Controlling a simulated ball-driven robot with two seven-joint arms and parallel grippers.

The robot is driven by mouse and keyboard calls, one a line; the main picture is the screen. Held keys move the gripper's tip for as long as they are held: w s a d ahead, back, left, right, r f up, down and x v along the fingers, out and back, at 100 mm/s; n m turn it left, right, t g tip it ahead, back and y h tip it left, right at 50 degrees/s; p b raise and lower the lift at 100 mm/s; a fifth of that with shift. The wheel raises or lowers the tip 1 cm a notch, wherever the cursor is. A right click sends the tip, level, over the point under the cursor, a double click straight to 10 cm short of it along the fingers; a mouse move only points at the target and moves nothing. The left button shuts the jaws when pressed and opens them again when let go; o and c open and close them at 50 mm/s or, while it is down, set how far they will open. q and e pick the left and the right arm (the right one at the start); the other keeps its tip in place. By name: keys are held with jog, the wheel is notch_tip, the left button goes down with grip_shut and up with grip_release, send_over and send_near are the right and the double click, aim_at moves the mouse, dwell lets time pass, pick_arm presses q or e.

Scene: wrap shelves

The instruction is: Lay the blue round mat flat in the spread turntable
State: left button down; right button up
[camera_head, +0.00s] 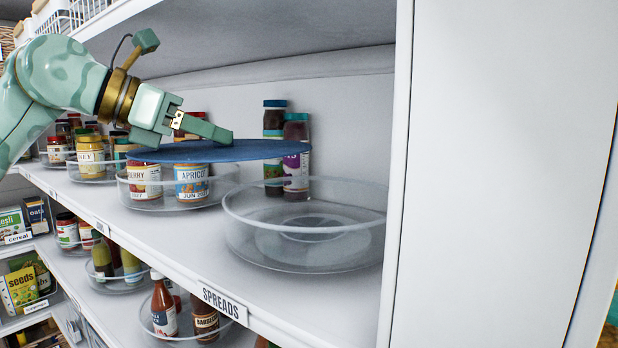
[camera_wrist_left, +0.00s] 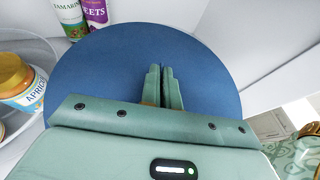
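The blue round mat (camera_head: 240,151) is roughly level in the air above the shelf, seen nearly edge-on in the head view. In the left wrist view the mat (camera_wrist_left: 205,65) spreads out beyond the fingers. My left gripper (camera_head: 222,134) is over the mat's left part. Its fingers (camera_wrist_left: 164,85) are close together and appear shut on the mat; the exact contact is hidden. The clear spread turntable (camera_head: 250,240) stands on the shelf behind the SPREADS label, below and right of the mat, and looks empty. My right gripper is not in view.
A clear turntable with an apricot jar (camera_head: 192,182) and a berry jar (camera_head: 145,182) stands left, just under the mat. Tall bottles (camera_head: 297,170) stand behind the spread turntable. A white upright panel (camera_head: 395,170) bounds the right side, and a shelf board (camera_head: 260,35) lies above.

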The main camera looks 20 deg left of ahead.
aim_at(297, 144)
pick_arm(q)
jog(key=w+d+p, duration=0.1)
jog(key=w+d, duration=0.1)
jog(key=d, duration=0.1)
jog(key=w+d+p, duration=0.1)
jog(key=w+d, duration=0.1)
jog(key=d, duration=0.2)
jog(key=w+d+p, duration=0.1)
jog(key=w+d, duration=0.1)
jog(key=d, duration=0.1)
jog(key=shift+w+d+r+p, duration=0.15)
jog(key=shift+w+d+p, duration=0.15)
jog(key=shift+d, duration=0.1)
jog(key=f, duration=0.1)
jog(key=f+p, duration=0.1)
jog(key=f, duration=0.1)
jog(key=shift+w+d, duration=0.15)
jog(key=shift+d, duration=0.2)
jog(key=shift+a+f, duration=0.1)
jog(key=shift+f, duration=0.2)
notch_tip(297, 144, down, 4)
jog(key=shift+w+r+p, duration=0.1)
jog(key=shift+r+p, duration=0.15)
jog(key=shift+p, duration=0.9)
jog(key=shift+d+f, duration=0.15)
jog(key=shift+d, duration=0.05)
jog(key=shift+f+b, duration=0.65)
jog(key=shift+b, duration=0.4)
